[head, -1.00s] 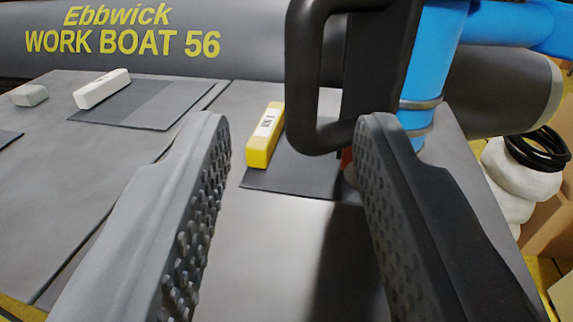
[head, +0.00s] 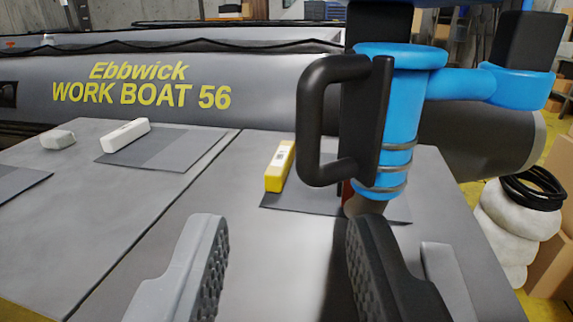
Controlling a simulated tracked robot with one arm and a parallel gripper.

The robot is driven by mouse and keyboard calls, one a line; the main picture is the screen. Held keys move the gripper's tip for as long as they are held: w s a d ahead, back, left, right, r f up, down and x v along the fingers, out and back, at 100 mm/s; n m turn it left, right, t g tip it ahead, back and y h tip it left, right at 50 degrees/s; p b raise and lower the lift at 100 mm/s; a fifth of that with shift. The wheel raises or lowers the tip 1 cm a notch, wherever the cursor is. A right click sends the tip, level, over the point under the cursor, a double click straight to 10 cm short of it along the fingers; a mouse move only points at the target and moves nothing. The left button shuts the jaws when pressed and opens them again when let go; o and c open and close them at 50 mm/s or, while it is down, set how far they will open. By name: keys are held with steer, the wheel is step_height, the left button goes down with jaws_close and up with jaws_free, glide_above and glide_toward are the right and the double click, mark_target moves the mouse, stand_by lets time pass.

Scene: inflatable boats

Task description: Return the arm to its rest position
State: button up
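My gripper (head: 287,265) is at the bottom of the head view, its two textured fingers wide apart with nothing between them. A yellow block (head: 280,167) with a white label lies on a dark mat (head: 308,197) beyond the fingers. The fingers touch neither the block nor the handle as far as I can see.
A white block (head: 125,134) lies on another dark mat at the left, near a grey block (head: 58,139). The boat's tube (head: 240,95) lettered "Ebbwick WORK BOAT 56" runs behind. White rounded bundles with black coils (head: 535,185) and boxes stand at the right.

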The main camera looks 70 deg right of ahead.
steer(key=w+a+r+n+t+y, duration=0.2)
steer(key=w+a+r+t+y, duration=0.15)
steer(key=w+a+r, duration=0.45)
steer(key=w+a+r+n+t+y, duration=0.2)
steer(key=w+a+r+t+y, duration=0.15)
steer(key=a+r, duration=0.7)
steer(key=s+a+r+n+t+y, duration=0.25)
steer(key=a+r+n+y, duration=0.25)
steer(key=a+r, duration=1)
steer(key=s+a+r+n+y, duration=0.2)
steer(key=s+a+r, duration=0.3)
steer(key=s+a, duration=0.2)
steer(key=s+a+r+n+g+y, duration=0.1)
steer(key=s+a+r, duration=0.5)
steer(key=s, duration=0.6)
steer(key=shift+a+r+n+y+b, duration=0.35)
steer(key=shift+a+n+y, duration=0.4)
steer(key=shift+a, duration=0.5)
steer(key=shift+s, duration=0.1)
